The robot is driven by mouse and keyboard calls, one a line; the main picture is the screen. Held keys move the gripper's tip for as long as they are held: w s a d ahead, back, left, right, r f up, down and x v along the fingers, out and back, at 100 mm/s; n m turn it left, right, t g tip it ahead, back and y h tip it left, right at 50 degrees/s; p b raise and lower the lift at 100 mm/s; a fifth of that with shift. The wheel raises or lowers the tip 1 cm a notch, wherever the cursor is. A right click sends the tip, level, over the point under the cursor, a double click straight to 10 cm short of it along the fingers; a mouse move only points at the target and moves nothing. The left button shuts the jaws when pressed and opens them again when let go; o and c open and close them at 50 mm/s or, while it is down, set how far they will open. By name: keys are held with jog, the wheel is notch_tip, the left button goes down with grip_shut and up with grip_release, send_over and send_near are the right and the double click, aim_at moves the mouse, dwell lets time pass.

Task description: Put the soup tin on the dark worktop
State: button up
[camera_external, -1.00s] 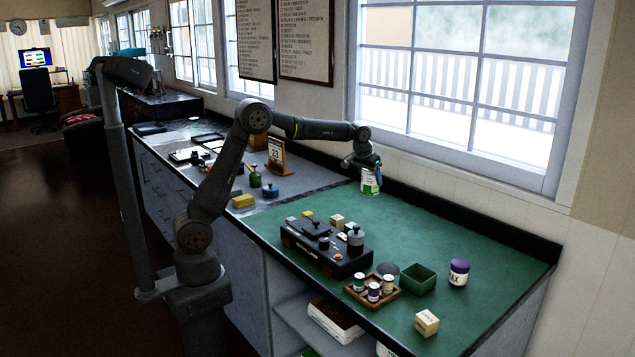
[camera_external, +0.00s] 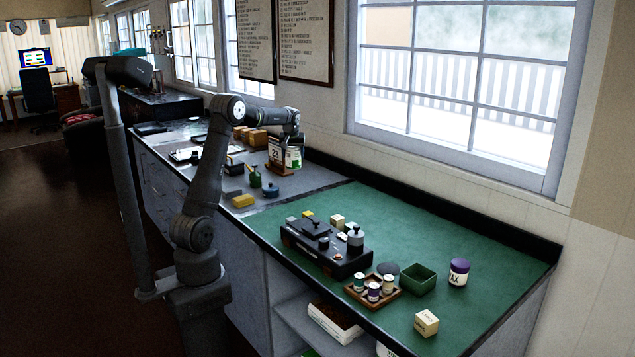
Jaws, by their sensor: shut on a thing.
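The soup tin (camera_external: 294,158), white and green, is in my gripper (camera_external: 292,146) at upper middle. My gripper is shut on it and holds it over the grey part of the counter (camera_external: 310,181), close to the wooden desk calendar (camera_external: 276,163). The tin and calendar overlap in this view, and I cannot tell whether they touch. A dark, nearly black worktop (camera_external: 183,98) lies at the far end of the counter row.
A yellow block (camera_external: 243,201), a green bottle (camera_external: 255,179) and a blue lidded pot (camera_external: 270,190) stand on the grey counter. Wooden boxes (camera_external: 257,138) stand behind the arm. The green counter (camera_external: 465,229) holds a black device (camera_external: 326,248) and small containers.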

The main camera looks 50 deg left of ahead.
jog(key=shift+s+a+f, duration=0.15)
jog(key=shift+a+f, duration=1.65)
jog(key=shift+a, duration=0.2)
jog(key=shift+s+a+f, duration=0.1)
jog(key=shift+a+f, duration=1.75)
jog(key=shift+a, duration=0.2)
jog(key=shift+s+a+f, duration=0.15)
jog(key=shift+a+f, duration=1.65)
jog(key=shift+a, duration=0.2)
jog(key=o, duration=1.3)
jog(key=shift+f, duration=0.2)
jog(key=shift+r, duration=0.1)
jog(key=shift+r, duration=0.3)
jog(key=v, duration=1.1)
jog(key=shift+s+d+r, duration=0.15)
jog(key=shift+s+r, duration=0.05)
